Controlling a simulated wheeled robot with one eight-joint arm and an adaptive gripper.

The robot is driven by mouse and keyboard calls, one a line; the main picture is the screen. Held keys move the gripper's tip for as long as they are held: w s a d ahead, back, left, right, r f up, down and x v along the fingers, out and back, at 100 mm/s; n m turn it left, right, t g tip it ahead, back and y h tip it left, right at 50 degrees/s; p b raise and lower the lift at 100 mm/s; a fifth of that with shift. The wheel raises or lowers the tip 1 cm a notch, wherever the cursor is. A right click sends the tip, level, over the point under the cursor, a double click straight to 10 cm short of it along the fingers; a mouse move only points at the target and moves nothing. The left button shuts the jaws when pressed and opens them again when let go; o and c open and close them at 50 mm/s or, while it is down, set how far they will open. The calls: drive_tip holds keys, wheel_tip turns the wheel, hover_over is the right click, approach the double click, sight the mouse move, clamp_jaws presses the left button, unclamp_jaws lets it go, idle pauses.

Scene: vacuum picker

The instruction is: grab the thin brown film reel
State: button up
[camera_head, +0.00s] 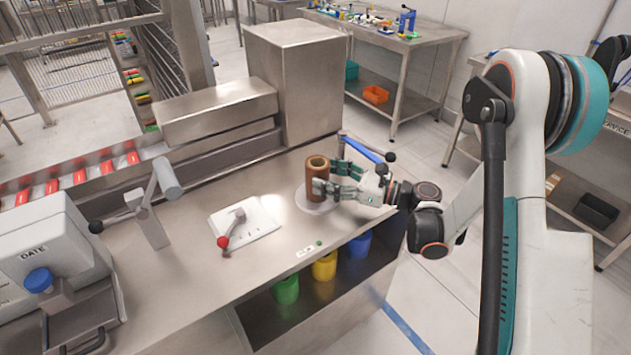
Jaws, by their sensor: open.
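A brown, hollow, upright cylinder (317,180), the only thing here like the brown film reel, stands on a round pale disc (308,204) near the right end of the steel counter. It looks thick-walled rather than thin. My gripper (333,178) is at its right side, pointing left, with one finger on the near side and one on the far side. The fingers are open around the cylinder's right part. I cannot tell whether either finger touches it. The far finger is partly hidden behind the cylinder.
A white plate with a red-knobbed lever (243,222) and a grey post with a handle (150,215) stand to the left. A steel box (295,85) rises behind. Green, yellow and blue bins (324,266) sit below.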

drive_tip(key=shift+b+x, duration=1.05)
drive_tip(key=shift+x, duration=2.5)
drive_tip(key=shift+s, duration=0.1)
drive_tip(key=c, duration=1.2)
drive_tip(key=shift+c, duration=0.6)
